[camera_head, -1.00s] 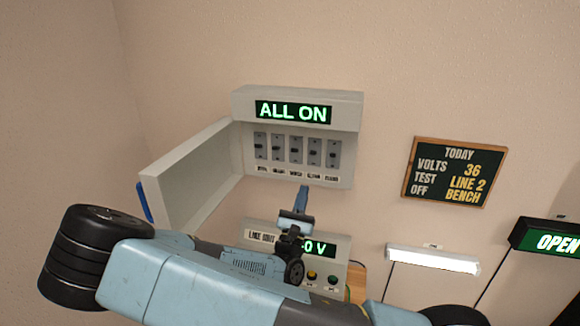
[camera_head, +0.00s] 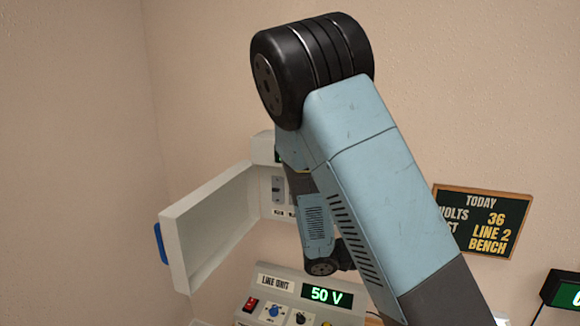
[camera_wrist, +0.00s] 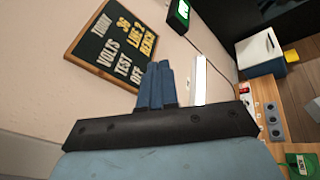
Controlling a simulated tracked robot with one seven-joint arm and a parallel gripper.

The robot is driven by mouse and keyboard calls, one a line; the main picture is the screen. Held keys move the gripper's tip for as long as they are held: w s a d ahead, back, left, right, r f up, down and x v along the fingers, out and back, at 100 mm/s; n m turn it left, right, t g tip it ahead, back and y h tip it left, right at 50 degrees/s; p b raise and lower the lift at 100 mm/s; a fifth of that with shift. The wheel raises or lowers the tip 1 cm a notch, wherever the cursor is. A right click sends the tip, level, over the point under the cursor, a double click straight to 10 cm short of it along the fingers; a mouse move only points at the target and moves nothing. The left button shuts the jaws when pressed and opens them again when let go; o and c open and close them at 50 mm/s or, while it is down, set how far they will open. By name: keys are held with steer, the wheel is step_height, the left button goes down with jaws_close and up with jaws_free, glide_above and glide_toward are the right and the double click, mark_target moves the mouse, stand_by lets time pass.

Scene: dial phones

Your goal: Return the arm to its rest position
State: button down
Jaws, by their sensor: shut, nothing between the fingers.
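My gripper (camera_wrist: 157,84) shows in the wrist view with its two blue fingers together and nothing between them. It is in the air, with the wall and the chalkboard beyond it. In the head view my arm stands raised and bent across the middle, and the fingers are hidden. My arm covers most of the grey switch cabinet (camera_head: 262,149), whose door (camera_head: 220,215) hangs open to the left. The line unit (camera_head: 262,283) below it reads 50 V.
The chalkboard (camera_head: 488,225) hangs on the wall at right and also shows in the wrist view (camera_wrist: 118,45). A lit green sign (camera_head: 566,290) is at the right edge. A white lamp (camera_wrist: 199,80) and a wooden bench (camera_wrist: 270,95) show in the wrist view.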

steer(key=s+d+r+m+g+y, duration=0.1)
steer(key=s+r+m+g+y, duration=0.2)
steer(key=s+r+m+y, duration=0.4)
steer(key=s+a+r+m+t+y, duration=0.4)
steer(key=s+r+t+y, duration=0.3)
steer(key=r, duration=0.6)
steer(key=shift+s+a+t+y, duration=0.4)
steer(key=shift+s+y, duration=0.5)
steer(key=shift+y, duration=0.4)
steer(key=shift+f, duration=0.1)
stand_by(4.6)
